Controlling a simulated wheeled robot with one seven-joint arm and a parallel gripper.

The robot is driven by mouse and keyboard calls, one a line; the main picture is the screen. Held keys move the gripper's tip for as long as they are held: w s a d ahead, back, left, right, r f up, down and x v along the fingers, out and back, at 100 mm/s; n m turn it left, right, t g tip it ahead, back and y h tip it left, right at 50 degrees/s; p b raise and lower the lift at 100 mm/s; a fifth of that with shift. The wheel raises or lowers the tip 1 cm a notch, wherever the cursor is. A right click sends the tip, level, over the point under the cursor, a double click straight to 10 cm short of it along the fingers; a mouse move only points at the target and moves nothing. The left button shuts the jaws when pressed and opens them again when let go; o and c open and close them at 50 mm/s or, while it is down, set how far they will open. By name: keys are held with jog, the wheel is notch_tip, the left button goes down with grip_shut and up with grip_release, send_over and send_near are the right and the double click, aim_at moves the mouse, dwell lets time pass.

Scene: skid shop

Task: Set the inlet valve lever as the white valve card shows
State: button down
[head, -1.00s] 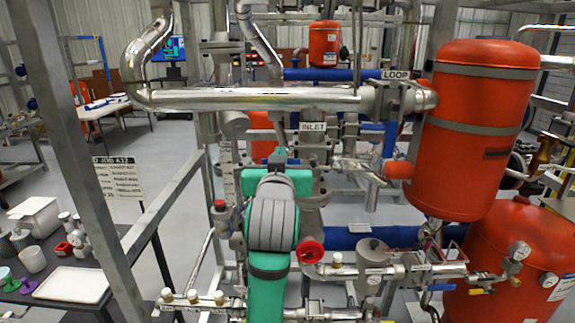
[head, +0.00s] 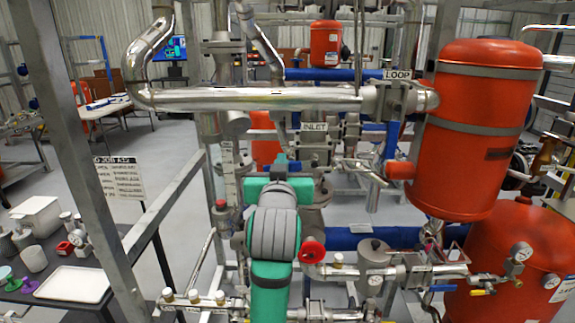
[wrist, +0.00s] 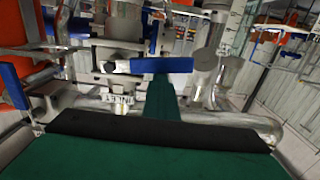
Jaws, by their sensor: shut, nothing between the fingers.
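A blue lever (wrist: 162,65) lies crosswise in the wrist view, by a grey valve body. My green gripper (wrist: 161,84) is shut and empty; its tip meets the lever's lower edge in the picture, and I cannot tell whether they touch. In the head view my arm largely hides the gripper and lever. A white card with dark text (head: 122,180) hangs at the left; its text is too small to read.
A polished pipe (head: 250,99) crosses above my arm. A red tank (head: 470,140) stands to the right, and a red valve handle (head: 312,252) is close beside my arm. A grey frame post (head: 75,130) stands at left. Open floor shows beyond it.

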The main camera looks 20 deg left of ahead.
notch_tip(320, 180, down, 2)
jog(key=shift+s, duration=0.1)
jog(key=shift+a, duration=0.1)
dwell(0.3)
jog(key=shift+w+d+f, duration=0.1)
jog(key=shift+d+f, duration=0.1)
jog(key=shift+f, duration=0.45)
jog(key=shift+w+d+f, duration=0.1)
jog(key=shift+d+f, duration=0.05)
jog(key=shift+f, duration=0.65)
